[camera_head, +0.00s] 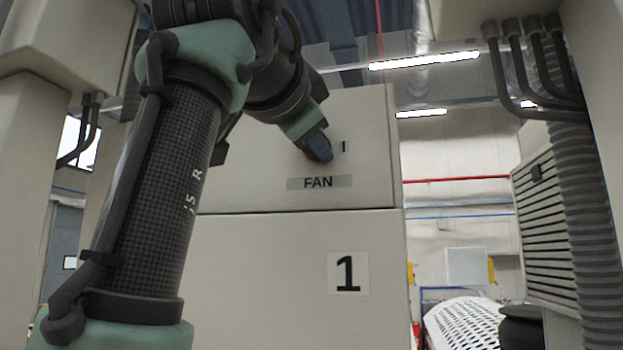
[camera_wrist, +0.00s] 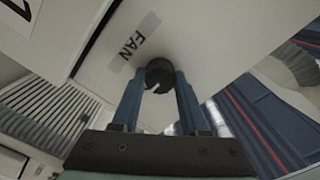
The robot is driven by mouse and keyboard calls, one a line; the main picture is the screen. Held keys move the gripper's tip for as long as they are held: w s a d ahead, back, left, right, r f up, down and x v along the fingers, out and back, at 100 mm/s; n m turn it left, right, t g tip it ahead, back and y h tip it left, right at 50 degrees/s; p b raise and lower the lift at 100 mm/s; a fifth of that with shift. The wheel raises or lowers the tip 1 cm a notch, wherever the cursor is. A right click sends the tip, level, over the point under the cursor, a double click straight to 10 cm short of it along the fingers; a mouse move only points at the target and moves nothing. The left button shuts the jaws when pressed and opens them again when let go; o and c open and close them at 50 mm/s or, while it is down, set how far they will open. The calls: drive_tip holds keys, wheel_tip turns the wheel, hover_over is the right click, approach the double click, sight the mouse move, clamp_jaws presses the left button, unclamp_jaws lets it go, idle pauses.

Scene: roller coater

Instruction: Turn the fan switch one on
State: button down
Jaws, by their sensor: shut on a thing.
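The fan switch is a round black knob (camera_wrist: 159,74) with a pale pointer line, on the cabinet panel just beside the FAN label in the wrist view. My gripper (camera_wrist: 159,84) has its two blue fingers on either side of the knob, shut on it. In the head view my gripper (camera_head: 318,150) reaches the upper panel just above the FAN label (camera_head: 319,183) and covers the knob. An "I" mark (camera_head: 343,146) shows to its right. The cabinet (camera_head: 300,245) bears a large "1" sign (camera_head: 348,274) below.
Beige housings with black cables (camera_head: 540,80) stand at the right and left of the cabinet. A louvred grey box (camera_head: 545,225) and a ribbed hose are at the right. My arm fills the left part of the head view.

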drive_tip(key=shift+c, duration=2.1)
unclamp_jaws()
drive_tip(key=b+v, duration=0.7)
drive_tip(key=v, duration=0.6)
